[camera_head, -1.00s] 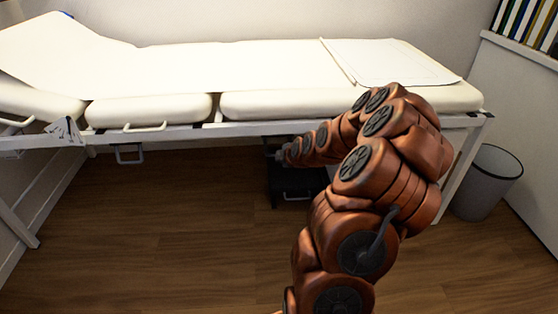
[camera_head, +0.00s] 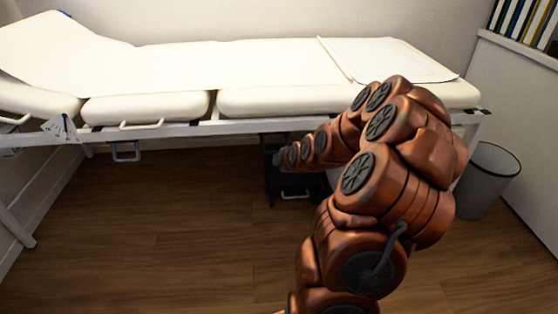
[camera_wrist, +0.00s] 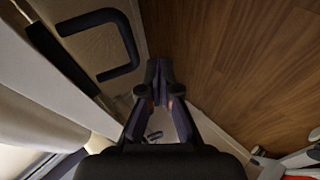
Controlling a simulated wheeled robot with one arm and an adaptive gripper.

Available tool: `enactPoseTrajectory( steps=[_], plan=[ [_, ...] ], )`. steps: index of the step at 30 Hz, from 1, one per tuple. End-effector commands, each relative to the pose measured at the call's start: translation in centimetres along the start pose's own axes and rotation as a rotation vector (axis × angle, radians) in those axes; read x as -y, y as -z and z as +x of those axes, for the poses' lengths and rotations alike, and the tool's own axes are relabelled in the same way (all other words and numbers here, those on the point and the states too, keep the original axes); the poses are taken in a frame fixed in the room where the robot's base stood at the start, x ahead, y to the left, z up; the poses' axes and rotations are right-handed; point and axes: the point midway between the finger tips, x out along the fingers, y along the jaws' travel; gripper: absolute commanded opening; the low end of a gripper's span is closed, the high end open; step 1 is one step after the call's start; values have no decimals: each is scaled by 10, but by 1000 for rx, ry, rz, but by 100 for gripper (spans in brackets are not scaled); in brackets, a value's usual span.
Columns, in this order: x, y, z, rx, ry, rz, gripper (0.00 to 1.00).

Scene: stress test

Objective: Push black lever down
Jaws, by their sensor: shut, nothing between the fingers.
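A dark U-shaped lever (camera_head: 127,152) hangs below the left part of the bed frame in the head view. A black U-shaped lever (camera_wrist: 127,42) also shows at the upper left of the wrist view; it looks like the same one. My gripper (camera_wrist: 160,75) is shut and empty, its dark fingertips together just right of the lever and apart from it. In the head view my gripper (camera_head: 277,161) is small and dark under the front bed rail, well right of the lever, pointing left.
A white padded bed (camera_head: 270,65) with a pale metal frame (camera_head: 180,131) spans the view. A black box (camera_head: 290,183) is on the wooden floor beneath it. A grey bin (camera_head: 487,180) stands at the right. White handles (camera_head: 142,124) stick out along the bed's front. Floor at front left is clear.

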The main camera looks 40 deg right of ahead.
Motion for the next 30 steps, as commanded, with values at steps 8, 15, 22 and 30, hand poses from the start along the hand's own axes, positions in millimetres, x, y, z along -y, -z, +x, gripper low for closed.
enactPoseTrajectory(
  steps=[8,15,22,30],
  plan=[
    [8,3,-49,-4,1,-1,0],
    [15,1,-79,-4,-2,-2,0],
    [19,1,-92,-4,-1,-2,0],
    [19,0,-95,-3,0,-1,0]
  ],
)
